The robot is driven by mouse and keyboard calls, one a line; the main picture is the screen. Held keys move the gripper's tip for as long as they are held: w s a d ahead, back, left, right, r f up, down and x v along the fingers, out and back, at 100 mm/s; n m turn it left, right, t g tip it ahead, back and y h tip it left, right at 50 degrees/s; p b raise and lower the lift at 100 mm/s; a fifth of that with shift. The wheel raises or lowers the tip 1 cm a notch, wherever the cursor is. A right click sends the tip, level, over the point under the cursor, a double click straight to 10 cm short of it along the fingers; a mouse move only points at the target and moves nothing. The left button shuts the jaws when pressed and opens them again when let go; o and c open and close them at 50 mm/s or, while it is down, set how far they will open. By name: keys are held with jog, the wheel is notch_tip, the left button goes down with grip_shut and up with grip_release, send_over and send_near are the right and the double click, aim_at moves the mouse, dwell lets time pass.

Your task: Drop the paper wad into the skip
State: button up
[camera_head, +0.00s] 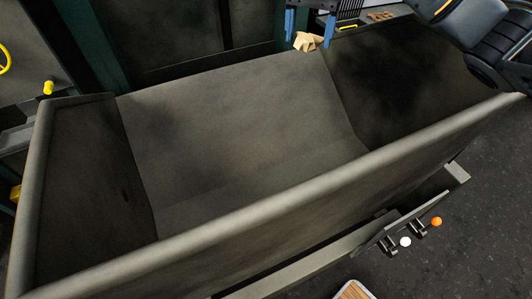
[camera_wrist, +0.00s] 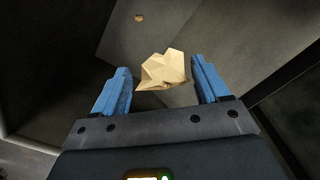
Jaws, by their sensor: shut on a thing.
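The paper wad (camera_head: 306,42) is a crumpled tan piece. It also shows in the wrist view (camera_wrist: 163,70), between the two blue fingers. My gripper (camera_head: 308,40) is shut on it at the top of the head view, by the skip's far edge in the picture. The wrist view shows dark grey sloping surfaces beyond my gripper (camera_wrist: 160,66). The skip (camera_head: 300,190) is a large grey open container with sloping inner walls. Its visible inside is empty in the head view. How high the wad is over it, I cannot tell.
A small tan thing (camera_wrist: 139,18) shows at the top of the wrist view; I cannot tell what it is. A bracket with an orange knob (camera_head: 436,221) and a white knob (camera_head: 405,242) sits at the skip's near side. Dark floor (camera_head: 490,215) is clear at the right.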

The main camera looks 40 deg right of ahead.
jog(key=shift+w+f, duration=0.15)
jog(key=shift+w, duration=0.3)
notch_tip(320, 180, down, 6)
jog(key=b, duration=0.5)
jog(key=shift+s, duration=0.1)
jog(key=shift+r, duration=0.2)
jog(key=o, duration=1)
jog(key=shift+o, duration=0.2)
notch_tip(320, 180, up, 8)
jog(key=shift+f, duration=0.1)
